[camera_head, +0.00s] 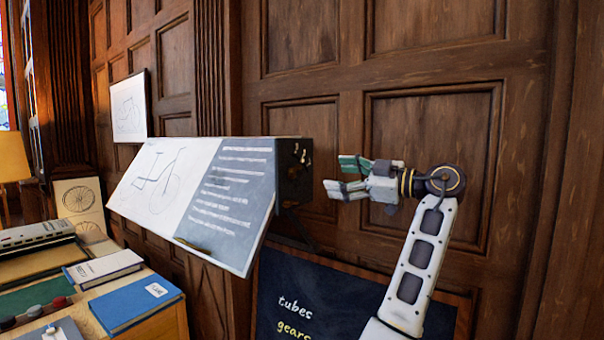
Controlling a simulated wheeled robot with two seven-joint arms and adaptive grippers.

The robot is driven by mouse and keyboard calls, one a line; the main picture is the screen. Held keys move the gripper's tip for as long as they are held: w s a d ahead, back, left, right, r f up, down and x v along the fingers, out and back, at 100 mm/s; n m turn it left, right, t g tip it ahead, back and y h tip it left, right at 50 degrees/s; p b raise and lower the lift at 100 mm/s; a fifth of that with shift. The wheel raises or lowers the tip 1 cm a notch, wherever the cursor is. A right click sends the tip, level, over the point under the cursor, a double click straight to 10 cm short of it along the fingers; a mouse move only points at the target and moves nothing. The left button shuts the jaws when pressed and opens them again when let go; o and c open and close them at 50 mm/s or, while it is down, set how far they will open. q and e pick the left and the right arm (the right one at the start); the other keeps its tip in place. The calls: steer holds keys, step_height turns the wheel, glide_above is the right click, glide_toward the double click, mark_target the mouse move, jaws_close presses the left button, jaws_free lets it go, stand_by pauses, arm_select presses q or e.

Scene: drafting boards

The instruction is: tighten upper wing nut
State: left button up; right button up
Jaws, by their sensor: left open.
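The tilted drafting board (241,215) stands left of centre, with a bicycle drawing on its white part and writing on its dark part. On its dark right end panel (292,188) small brass fittings show near the top. The uppermost one (298,149) looks like the upper wing nut, but its shape is too small to tell clearly.
A dark chalkboard (335,298) with "tubes" and "gears" written on it is below the gripper. A desk with a blue book (135,303), a white book (103,268) and other items is at lower left. Wood-panelled wall (430,145) is behind.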

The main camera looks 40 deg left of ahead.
arm_select(q)
glide_toward(298, 172)
steer(key=a, duration=0.2)
steer(key=a+p, duration=0.1)
steer(key=a, duration=0.4)
steer(key=shift+s+p, duration=0.25)
steer(key=shift+p, duration=0.1)
steer(key=shift+a, duration=0.65)
steer(key=shift+s+a, duration=0.1)
steer(key=shift+a, duration=0.2)
arm_select(e)
steer(key=shift+s+a+r, duration=0.25)
steer(key=shift+a+r, duration=0.2)
steer(key=shift+r, duration=0.05)
steer(key=shift+s+a+r, duration=0.2)
steer(key=shift+a+r, duration=0.2)
steer(key=shift+r, duration=0.1)
steer(key=shift+s, duration=0.15)
arm_select(q)
steer(key=c, duration=0.4)
jaws_close()
